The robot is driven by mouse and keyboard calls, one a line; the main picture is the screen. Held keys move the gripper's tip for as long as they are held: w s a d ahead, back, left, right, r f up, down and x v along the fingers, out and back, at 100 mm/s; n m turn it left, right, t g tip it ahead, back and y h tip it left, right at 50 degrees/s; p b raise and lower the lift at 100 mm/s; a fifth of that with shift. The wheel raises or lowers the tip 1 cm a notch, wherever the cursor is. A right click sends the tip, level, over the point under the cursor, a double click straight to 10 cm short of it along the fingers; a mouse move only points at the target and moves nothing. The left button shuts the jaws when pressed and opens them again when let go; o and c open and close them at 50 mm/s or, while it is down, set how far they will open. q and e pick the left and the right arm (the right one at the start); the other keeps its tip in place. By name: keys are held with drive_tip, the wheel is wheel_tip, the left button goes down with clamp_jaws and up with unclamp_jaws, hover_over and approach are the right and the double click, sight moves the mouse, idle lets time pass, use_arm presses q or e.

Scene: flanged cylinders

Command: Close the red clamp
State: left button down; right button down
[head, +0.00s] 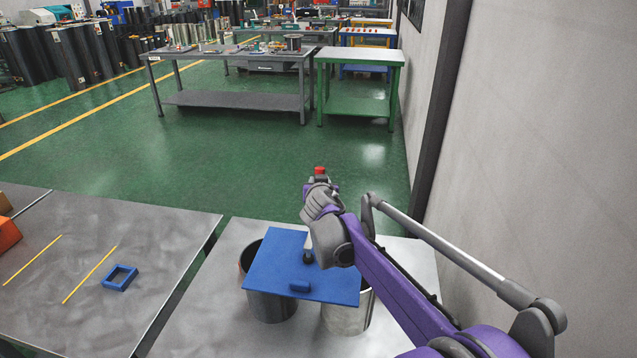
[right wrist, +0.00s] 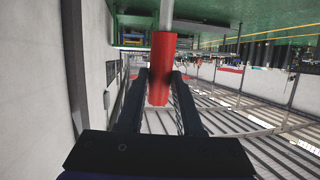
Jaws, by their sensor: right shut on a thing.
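The red clamp's handle (right wrist: 162,65) is a red grip on a metal rod, and it stands between the two dark fingers of my right gripper (right wrist: 161,76) in the right wrist view. The fingers are shut on it. In the head view a small red tip (head: 320,170) shows just beyond my right gripper (head: 320,180), above the far side of the blue plate. My left gripper is in neither view.
A blue plate (head: 270,270) lies across two metal cylinders (head: 346,316) on a grey table (head: 210,320). A second table (head: 60,320) at left holds a blue square frame (head: 120,278). A wall (head: 530,130) stands close at right.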

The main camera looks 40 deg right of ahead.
drive_tip(key=c, duration=0.8)
unclamp_jaws()
drive_tip(key=shift+a, duration=0.1)
drive_tip(key=shift+o, duration=1.1)
drive_tip(key=shift+s+a+r, duration=0.1)
drive_tip(key=v, duration=1)
drive_tip(key=shift+s+a+p, duration=0.2)
drive_tip(key=shift+s+p, duration=0.15)
drive_tip(key=shift+r, duration=0.15)
